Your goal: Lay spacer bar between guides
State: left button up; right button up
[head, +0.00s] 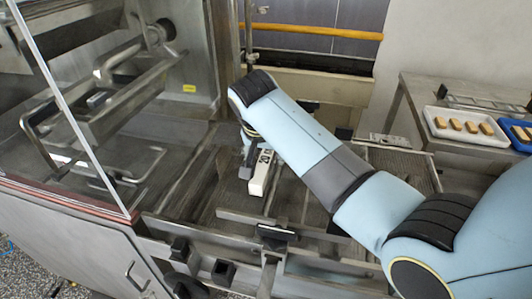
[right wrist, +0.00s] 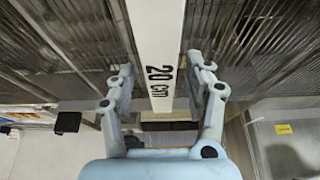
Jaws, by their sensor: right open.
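The spacer bar (head: 261,172) is white with a black "20 cm" mark. In the head view it lies on the mesh belt below my right gripper (head: 248,160). In the right wrist view the spacer bar (right wrist: 159,45) runs between the two fingers of my right gripper (right wrist: 166,85). The fingers are apart, with a gap on each side of the bar. Metal guide rails show near the belt, one guide (head: 255,222) in front of the bar. My right arm hides part of the belt. My left gripper is not in view.
A glass panel (head: 75,110) and steel machine housing stand at the left. At the right, a steel table holds a white tray (head: 436,133) with several brown pieces and a blue tray (head: 504,122). Open mesh belt (head: 200,180) lies left of the bar.

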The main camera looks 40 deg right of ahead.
jog(key=shift+r, duration=0.25)
jog(key=v, duration=1.1)
jog(key=shift+s+a+r, duration=0.15)
jog(key=shift+s+r, duration=0.05)
jog(key=shift+r, duration=0.15)
jog(key=shift+f, duration=0.1)
